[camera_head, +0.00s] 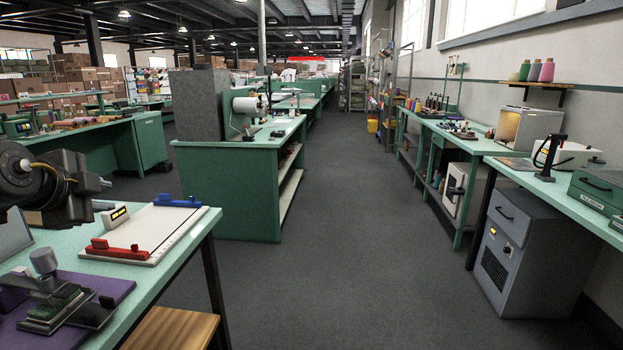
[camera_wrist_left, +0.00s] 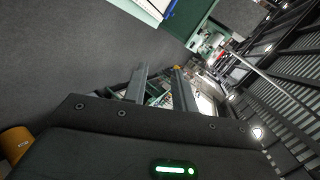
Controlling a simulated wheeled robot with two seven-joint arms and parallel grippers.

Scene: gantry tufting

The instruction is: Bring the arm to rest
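My left arm enters the camera_head view at the left edge, dark and bulky, above the near green bench (camera_head: 200,238). My left gripper (camera_head: 88,188) is held above this bench's far left part, and its fingers are hard to make out there. In the left wrist view the two grey fingers of the left gripper (camera_wrist_left: 159,78) stand apart with an empty gap between them, so it is open. The wrist view is tilted and looks out over the floor and the hall. My right arm and gripper are in neither view.
On the near bench lie a white board (camera_head: 150,228) with red and blue clamps, a small display box (camera_head: 115,217) and a purple mat (camera_head: 110,290) under a metal fixture. A wooden stool (camera_head: 170,328) stands below. The grey aisle floor (camera_head: 340,230) is clear.

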